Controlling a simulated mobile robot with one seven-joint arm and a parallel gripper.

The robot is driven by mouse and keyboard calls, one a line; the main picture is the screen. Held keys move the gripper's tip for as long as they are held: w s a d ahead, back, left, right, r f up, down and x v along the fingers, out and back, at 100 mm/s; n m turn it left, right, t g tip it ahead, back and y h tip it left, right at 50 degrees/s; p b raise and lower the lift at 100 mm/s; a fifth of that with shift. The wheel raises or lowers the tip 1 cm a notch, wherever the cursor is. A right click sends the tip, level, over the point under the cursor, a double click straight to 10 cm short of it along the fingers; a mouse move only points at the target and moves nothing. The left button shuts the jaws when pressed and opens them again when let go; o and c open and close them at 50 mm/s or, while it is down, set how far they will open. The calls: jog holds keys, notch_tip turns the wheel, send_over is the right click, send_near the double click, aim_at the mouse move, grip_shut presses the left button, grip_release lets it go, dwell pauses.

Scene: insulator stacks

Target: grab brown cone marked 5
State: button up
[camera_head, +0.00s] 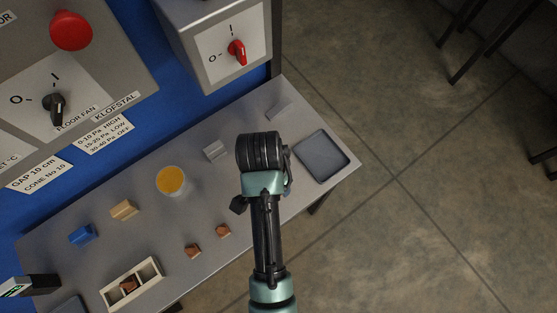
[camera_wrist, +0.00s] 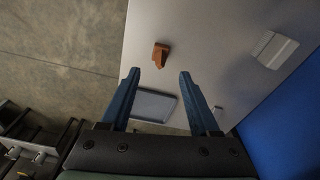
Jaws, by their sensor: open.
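Two small brown cones lie apart on the grey table in the head view, one (camera_head: 193,251) nearer the front and one (camera_head: 223,230) to its right. A third brown piece (camera_head: 128,285) sits in a pale divided box (camera_head: 147,269) at the lower left. No number is readable on any of them. In the wrist view one brown cone (camera_wrist: 160,54) lies just beyond my open fingertips, roughly between them. I cannot tell which cone it is. My gripper (camera_wrist: 157,75) is open and empty. In the head view my arm mostly hides its fingers.
A grey tray (camera_head: 321,156) lies at the table's right end and shows in the wrist view (camera_wrist: 153,106). A cup with yellow-orange contents (camera_head: 171,181), a tan block (camera_head: 124,210), a blue block (camera_head: 82,235) and grey blocks (camera_head: 215,150) stand along the back near the control panels.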

jog(key=shift+w+d+f, duration=0.15)
jog(key=shift+f, duration=1)
jog(key=shift+w+d+f, duration=0.1)
jog(key=shift+f, duration=1.05)
jog(key=shift+w+d+f, duration=0.15)
jog(key=shift+f, duration=1)
grip_shut()
